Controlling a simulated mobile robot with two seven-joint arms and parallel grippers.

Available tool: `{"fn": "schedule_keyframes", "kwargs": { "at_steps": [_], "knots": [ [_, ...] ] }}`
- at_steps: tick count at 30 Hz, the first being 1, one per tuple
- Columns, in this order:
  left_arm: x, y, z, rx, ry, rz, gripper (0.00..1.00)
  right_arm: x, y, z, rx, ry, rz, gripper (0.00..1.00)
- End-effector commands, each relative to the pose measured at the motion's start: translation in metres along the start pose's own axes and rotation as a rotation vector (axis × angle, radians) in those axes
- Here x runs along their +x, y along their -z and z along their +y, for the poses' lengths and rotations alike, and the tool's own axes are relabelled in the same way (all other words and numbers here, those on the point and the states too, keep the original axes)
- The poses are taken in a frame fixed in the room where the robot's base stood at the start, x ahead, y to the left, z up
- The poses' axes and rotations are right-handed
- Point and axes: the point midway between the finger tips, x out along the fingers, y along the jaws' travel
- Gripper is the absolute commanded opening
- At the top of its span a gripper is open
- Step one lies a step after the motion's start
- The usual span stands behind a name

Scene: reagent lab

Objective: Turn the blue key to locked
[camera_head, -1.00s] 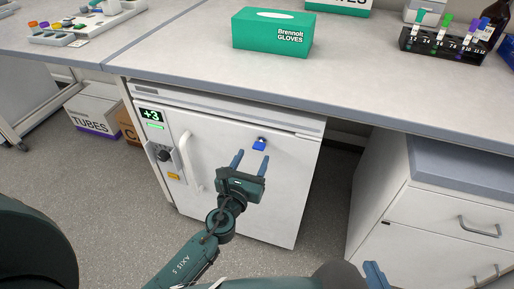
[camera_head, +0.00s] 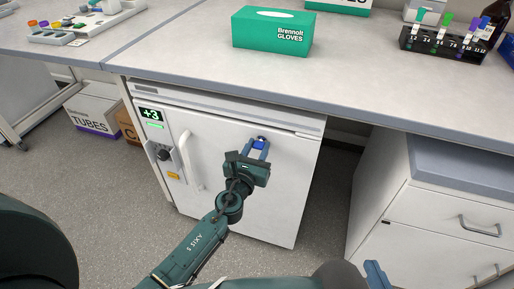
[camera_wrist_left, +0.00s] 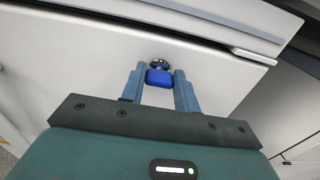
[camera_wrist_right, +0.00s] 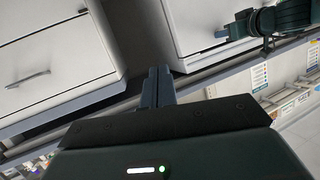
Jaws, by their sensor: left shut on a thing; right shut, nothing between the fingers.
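The blue key (camera_head: 259,145) sits in a round lock on the upper front of the white fridge door (camera_head: 225,125). My left gripper (camera_head: 257,149) is at the key, its two blue fingers on either side of it. In the left wrist view the key's blue head (camera_wrist_left: 159,78) lies between the fingertips (camera_wrist_left: 160,85), and the metal lock collar shows just above it. My left gripper is shut on the key.
The bench top (camera_head: 360,75) overhangs the fridge. A green glove box (camera_head: 272,32) and a tube rack (camera_head: 440,44) stand on it. The fridge handle (camera_head: 190,160) and dial are left of the key. A drawer cabinet (camera_head: 440,215) stands to the right.

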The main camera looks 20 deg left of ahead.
Motion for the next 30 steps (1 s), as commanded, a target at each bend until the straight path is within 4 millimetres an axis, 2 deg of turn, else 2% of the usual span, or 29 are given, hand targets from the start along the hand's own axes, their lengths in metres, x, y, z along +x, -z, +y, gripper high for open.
{"fn": "schedule_keyframes", "kwargs": {
  "at_steps": [1, 6, 17, 30],
  "knots": [
    [-0.0002, 0.0001, 0.0000, 0.000, 0.000, 0.000, 0.22, -0.0001, -0.0001, 0.0001, 0.000, 0.000, 0.000, 0.00],
    [-0.0002, 0.0002, 0.0001, 0.000, 0.000, 0.000, 0.09, -0.0001, -0.0003, 0.0002, 0.000, 0.000, -0.001, 0.00],
    [-0.0002, 0.0009, 0.0003, -0.059, 0.000, 0.000, 0.08, 0.0004, -0.0030, 0.0008, -0.002, -0.002, 0.000, 0.00],
    [-0.0002, 0.0021, 0.0019, -0.404, 0.000, -0.002, 0.08, -0.0049, -0.0012, 0.0046, -0.014, -0.013, 0.039, 0.00]
  ]
}}
